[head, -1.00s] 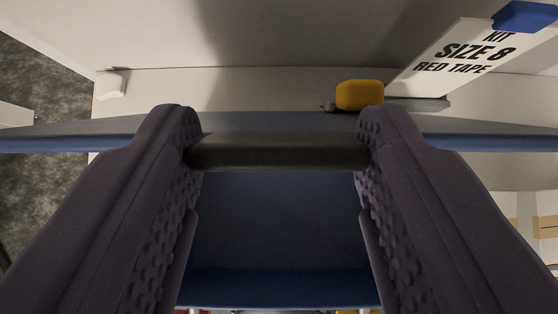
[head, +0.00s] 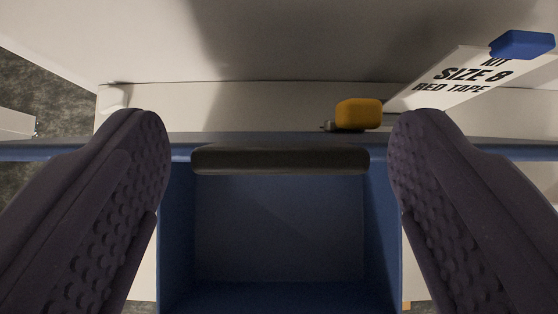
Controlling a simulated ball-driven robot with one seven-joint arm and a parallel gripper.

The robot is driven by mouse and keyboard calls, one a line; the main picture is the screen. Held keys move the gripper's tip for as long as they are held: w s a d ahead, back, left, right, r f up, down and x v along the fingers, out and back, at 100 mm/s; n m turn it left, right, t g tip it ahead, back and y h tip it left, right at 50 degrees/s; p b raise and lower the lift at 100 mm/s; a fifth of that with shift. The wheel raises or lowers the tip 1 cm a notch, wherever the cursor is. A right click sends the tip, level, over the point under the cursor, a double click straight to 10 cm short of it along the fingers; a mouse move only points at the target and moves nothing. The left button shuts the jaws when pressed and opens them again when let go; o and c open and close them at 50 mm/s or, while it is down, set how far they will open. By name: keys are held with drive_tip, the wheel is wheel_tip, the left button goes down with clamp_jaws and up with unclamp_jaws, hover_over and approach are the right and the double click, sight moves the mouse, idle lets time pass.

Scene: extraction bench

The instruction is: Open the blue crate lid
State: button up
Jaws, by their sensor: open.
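The blue crate lid (head: 470,147) shows nearly edge-on as a wide blue and grey band across the picture. A black bar handle (head: 280,160) sits at the middle of this band. Below it is a blue box-like space (head: 280,225) with side walls and a back; it looks like the crate's inside. My gripper (head: 280,128) is open. Its two dark, dimpled fingers stand on either side of the handle, with a visible gap at each end. Nothing is held. The lid's exact angle is hard to tell, and my fingers hide parts of the band.
Behind the band, a yellow-orange block (head: 358,113) sits on a pale surface. A white sign (head: 455,78) reading "KIT SIZE 8 RED TAPE" leans at the upper right, with a blue block (head: 522,44) at its top. Dark speckled floor (head: 50,75) shows at the left.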

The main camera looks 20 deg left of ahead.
idle(0.3)
drive_tip(key=v, duration=0.3)
drive_tip(key=shift+s+b, duration=0.2)
drive_tip(key=shift+b, duration=0.1)
drive_tip(key=s+d+b, duration=0.2)
drive_tip(key=s+d, duration=0.1)
drive_tip(key=s, duration=0.8)
drive_tip(key=shift+d, duration=0.15)
drive_tip(key=shift+f, duration=0.1)
